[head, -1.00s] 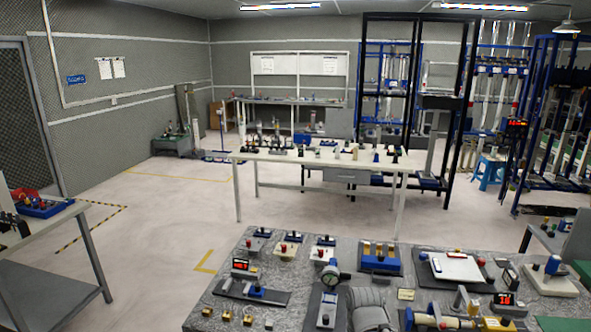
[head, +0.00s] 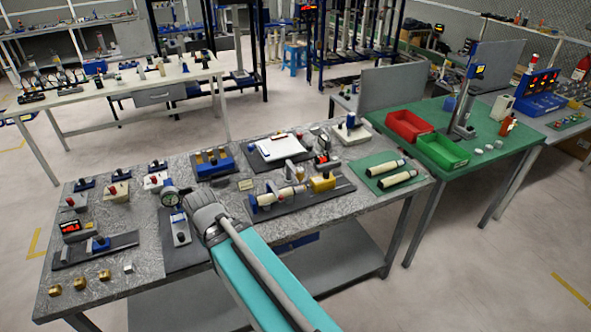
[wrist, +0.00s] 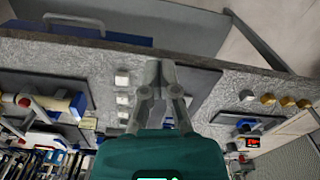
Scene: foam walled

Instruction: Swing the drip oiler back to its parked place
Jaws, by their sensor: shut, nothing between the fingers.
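I cannot tell for sure which part is the drip oiler. The likeliest is a small upright piece (head: 290,173) over a cream cylinder (head: 268,198) with a blue end, on a dark plate on the grey bench. The fixture also shows at the left in the wrist view, its blue end (wrist: 77,105) toward the middle. My gripper (wrist: 160,68) is shut and empty above the bench near its front edge, to one side of the fixture and apart from it.
Several small white blocks (wrist: 122,79) lie beside my fingers. Brass blocks (head: 80,284) lie at the bench's front left. A dial gauge (head: 170,196) stands behind my arm. A yellow block (head: 322,182) is beside the cylinder. A green mat with two cream cylinders (head: 397,178) is farther right.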

